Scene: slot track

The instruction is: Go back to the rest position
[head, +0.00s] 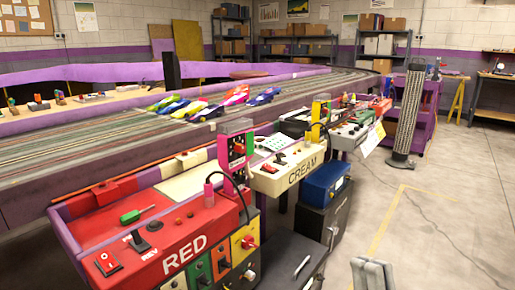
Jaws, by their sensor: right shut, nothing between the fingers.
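My right gripper (372,268) shows at the bottom edge, right of the middle, with only its grey fingers in the frame. The fingers are close together with nothing between them. It is in front of the bare concrete floor, right of the control stations, and appears to touch nothing. The rest of the right arm is out of frame. My left gripper is not in view.
A red control station (190,228) stands at the lower left, with a cream station (290,172) beyond it. Slot cars (200,107) stand on the track (100,135). A tower fan (408,110) stands at the right. The floor (450,235) at the lower right is clear.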

